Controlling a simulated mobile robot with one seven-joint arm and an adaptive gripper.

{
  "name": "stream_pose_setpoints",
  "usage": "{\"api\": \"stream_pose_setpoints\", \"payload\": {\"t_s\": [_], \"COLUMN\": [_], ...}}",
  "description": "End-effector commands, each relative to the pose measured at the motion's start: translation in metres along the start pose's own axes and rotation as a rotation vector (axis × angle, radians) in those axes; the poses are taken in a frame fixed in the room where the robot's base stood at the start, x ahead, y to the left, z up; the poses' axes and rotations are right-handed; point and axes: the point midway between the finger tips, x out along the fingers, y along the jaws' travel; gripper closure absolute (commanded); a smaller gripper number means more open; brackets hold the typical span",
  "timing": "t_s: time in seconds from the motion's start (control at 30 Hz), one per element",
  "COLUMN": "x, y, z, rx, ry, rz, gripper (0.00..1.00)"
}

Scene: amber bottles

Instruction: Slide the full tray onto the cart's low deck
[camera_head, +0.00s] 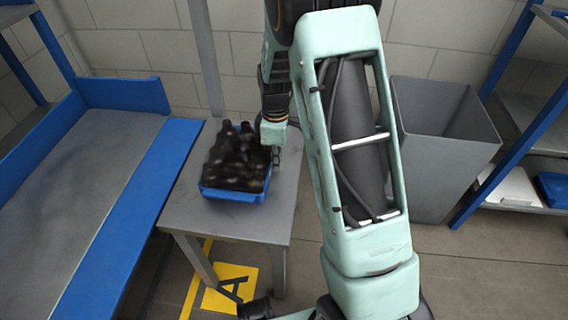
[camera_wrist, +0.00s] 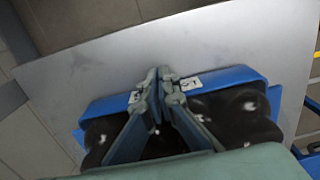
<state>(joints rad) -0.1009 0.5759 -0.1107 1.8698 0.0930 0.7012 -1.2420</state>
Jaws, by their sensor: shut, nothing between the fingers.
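The blue tray (camera_head: 233,195) stands on a grey table, filled with several dark bottles (camera_head: 237,158) packed together. In the wrist view the tray's blue rim (camera_wrist: 232,76) shows on both sides of my fingers, with dark rounded bottles (camera_wrist: 235,117) inside. My gripper (camera_head: 277,156) is at the tray's right side. In the wrist view my gripper (camera_wrist: 159,72) is shut with its fingertips together, over the rim, holding nothing. I cannot tell whether the fingertips touch the tray. No cart is clearly recognisable.
The grey table (camera_head: 225,222) has bare space around the tray. A grey surface with blue edges (camera_head: 75,170) lies left, close beside the table. A grey bin (camera_head: 440,150) stands right, near a blue-framed shelf (camera_head: 535,135). A yellow marking (camera_head: 230,288) is on the floor.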

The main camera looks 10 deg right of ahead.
Motion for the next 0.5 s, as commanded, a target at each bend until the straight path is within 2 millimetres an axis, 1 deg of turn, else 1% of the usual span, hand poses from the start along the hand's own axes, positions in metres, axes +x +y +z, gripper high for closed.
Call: {"api": "stream_pose_setpoints", "payload": {"t_s": [0.33,0.43,0.5], "x": [-0.001,-0.002,-0.003], "y": [0.0,0.0,0.0], "z": [-0.002,-0.015,-0.031], "rx": [0.0,-0.002,-0.005], "ry": [0.0,0.001,0.002], "rz": [0.0,0.0,0.0], "gripper": [1.0,1.0,1.0]}}
